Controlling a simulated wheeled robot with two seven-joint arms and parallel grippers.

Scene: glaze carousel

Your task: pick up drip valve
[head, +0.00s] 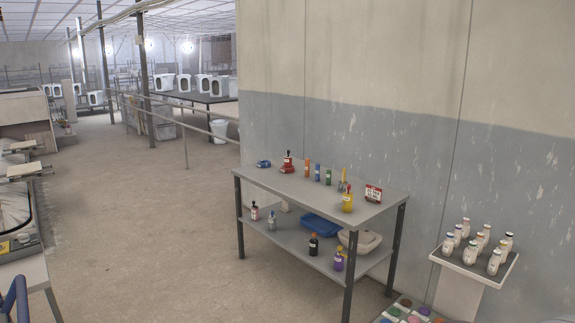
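No thing is labelled clearly enough for me to be sure which is the drip valve. On the grey metal table (384,212) by the wall, a small blue piece (264,163) lies at the back left corner. A red fitting with a dark top (287,163) stands beside it. Both are small in the head view and their details cannot be read. Neither of my grippers is in view, and nothing visible touches these pieces.
Orange, blue and green tubes, a yellow bottle (347,202) and a small sign (373,194) share the tabletop. The lower shelf holds bottles, a blue basin (321,225) and a pale basin. A stand (459,265) with white bottles is at right. Floor at left (150,240) is clear.

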